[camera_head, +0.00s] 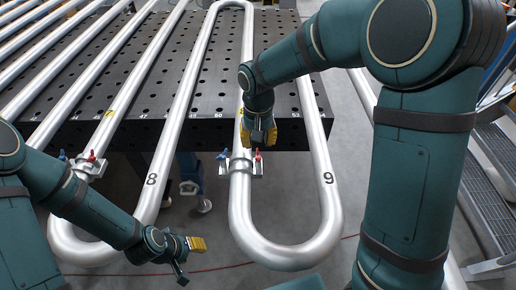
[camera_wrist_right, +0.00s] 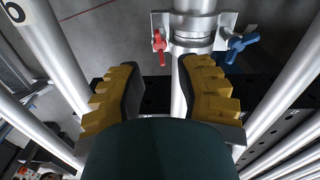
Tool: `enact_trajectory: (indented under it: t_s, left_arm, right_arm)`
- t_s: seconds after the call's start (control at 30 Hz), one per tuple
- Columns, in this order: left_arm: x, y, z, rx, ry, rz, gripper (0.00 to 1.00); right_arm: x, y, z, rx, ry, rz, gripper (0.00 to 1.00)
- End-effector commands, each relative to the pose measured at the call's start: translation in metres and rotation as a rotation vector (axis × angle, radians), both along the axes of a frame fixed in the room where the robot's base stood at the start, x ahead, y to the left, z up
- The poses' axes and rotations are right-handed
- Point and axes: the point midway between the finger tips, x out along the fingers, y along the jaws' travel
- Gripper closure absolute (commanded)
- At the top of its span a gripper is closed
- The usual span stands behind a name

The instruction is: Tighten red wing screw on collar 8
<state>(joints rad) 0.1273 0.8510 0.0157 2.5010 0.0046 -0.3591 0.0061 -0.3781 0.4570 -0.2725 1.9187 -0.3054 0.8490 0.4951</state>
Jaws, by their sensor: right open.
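A metal collar (camera_head: 241,166) clamps the pipe left of the number 9, with a red wing screw (camera_head: 257,156) on its right and a blue one (camera_head: 223,155) on its left. My right gripper (camera_head: 258,132) is open just above and behind this collar. In the right wrist view its empty yellow fingers (camera_wrist_right: 162,88) lie short of the red wing screw (camera_wrist_right: 159,45), apart from it. Another collar (camera_head: 90,168) with a red wing screw (camera_head: 91,156) sits on the coil at left. The number 8 is on the pipe between them. My left gripper (camera_head: 187,258) looks open, low at centre left.
A black perforated table (camera_head: 270,60) lies behind the pipe bends. Shiny serpentine pipes run across it and overhang its front edge. A blue wing screw (camera_wrist_right: 240,45) sits beside the red one in the right wrist view. Metal steps (camera_head: 490,165) stand at right.

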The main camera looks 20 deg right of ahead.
Motion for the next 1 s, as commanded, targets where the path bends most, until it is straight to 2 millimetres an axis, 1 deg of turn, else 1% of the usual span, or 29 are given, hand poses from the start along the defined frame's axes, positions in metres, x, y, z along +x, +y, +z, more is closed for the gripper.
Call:
enact_trajectory:
  t_s: [0.03, 0.2, 0.3, 0.4, 0.57, 1.0]
  left_arm:
    - [0.0, 0.0, 0.0, 0.0, 0.0, 0.0, 0.53]
    - [0.0, 0.0, 0.0, 0.0, 0.0, 0.0, 0.53]
    - [0.0, 0.0, 0.0, 0.0, 0.0, 0.0, 0.53]
    - [0.0, 0.0, 0.0, 0.0, 0.0, 0.0, 0.53]
    - [0.0, 0.0, 0.0, 0.0, 0.0, 0.0, 0.53]
    - [0.0, 0.0, 0.0, 0.0, 0.0, 0.0, 0.53]
  right_arm:
    - [0.001, 0.001, 0.013, 0.002, -0.005, 0.001, 0.66]
    - [0.0, 0.001, 0.044, 0.002, -0.003, 0.001, 0.66]
    - [0.001, 0.0, 0.057, 0.002, -0.003, 0.001, 0.66]
    - [0.0, 0.0, 0.065, 0.001, -0.001, 0.001, 0.66]
    - [0.0, 0.0, 0.07, 0.001, -0.001, 0.001, 0.66]
    - [0.0, 0.0, 0.069, 0.0, -0.001, 0.001, 0.66]
